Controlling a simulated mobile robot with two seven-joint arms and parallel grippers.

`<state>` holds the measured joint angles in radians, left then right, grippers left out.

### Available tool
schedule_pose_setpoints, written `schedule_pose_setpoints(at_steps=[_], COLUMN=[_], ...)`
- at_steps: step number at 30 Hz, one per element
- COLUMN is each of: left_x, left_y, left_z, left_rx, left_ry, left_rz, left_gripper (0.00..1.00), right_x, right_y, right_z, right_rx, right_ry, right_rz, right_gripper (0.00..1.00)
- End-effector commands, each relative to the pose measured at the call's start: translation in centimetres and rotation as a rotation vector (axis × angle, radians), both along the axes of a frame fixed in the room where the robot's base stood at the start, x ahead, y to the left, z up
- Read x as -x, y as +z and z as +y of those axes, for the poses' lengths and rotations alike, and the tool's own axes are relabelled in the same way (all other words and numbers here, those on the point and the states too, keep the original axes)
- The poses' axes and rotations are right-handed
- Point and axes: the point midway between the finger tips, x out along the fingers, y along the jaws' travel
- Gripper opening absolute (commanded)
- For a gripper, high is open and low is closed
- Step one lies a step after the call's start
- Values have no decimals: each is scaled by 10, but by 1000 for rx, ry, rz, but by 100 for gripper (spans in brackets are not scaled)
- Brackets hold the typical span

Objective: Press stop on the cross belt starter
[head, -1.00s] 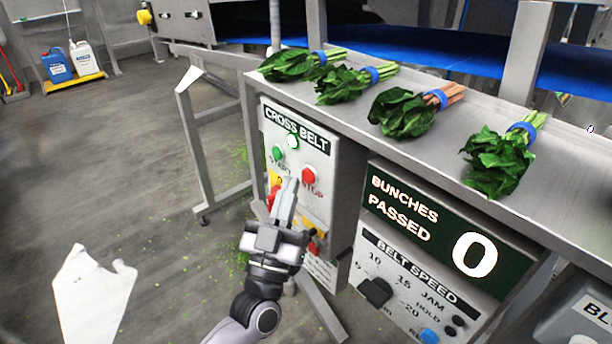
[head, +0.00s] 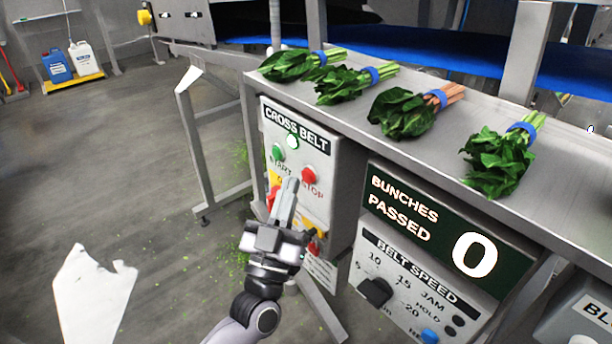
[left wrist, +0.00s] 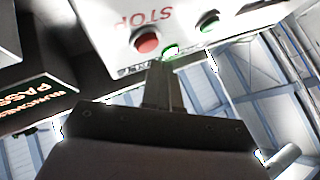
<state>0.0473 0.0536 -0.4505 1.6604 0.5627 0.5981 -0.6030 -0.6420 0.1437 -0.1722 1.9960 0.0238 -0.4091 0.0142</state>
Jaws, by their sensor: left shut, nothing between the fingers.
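The cross belt starter (head: 325,165) is a pale box under the steel shelf's edge. It carries a green start button (head: 278,153), a red stop button (head: 309,174) and a lit green-white lamp (head: 292,141). In the left wrist view the stop button (left wrist: 146,40) and start button (left wrist: 208,22) show near the top. My left gripper (head: 292,182) is shut and empty, its tips just below and left of the stop button in the head view. The wrist view also shows its fingers (left wrist: 164,66) close to the panel; whether they touch it cannot be told. My right gripper is out of view.
Several banded bunches of greens (head: 402,114) lie on the steel shelf (head: 440,150) above the starter. A bunch counter (head: 435,222) reading 0 and a belt speed panel (head: 420,290) stand to the right. A blue belt (head: 420,60) runs behind. Floor is open at left.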

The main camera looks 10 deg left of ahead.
Motion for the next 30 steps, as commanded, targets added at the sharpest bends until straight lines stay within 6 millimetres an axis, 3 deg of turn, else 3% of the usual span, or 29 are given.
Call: schedule_pose_setpoints(at_steps=[30], left_x=[-10], left_y=[0], left_z=[-8], left_rx=[1], left_ry=[1], left_rz=[0], left_gripper=[0], right_x=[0], right_y=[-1], right_z=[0], right_rx=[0], right_ry=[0], right_rz=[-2], right_gripper=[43])
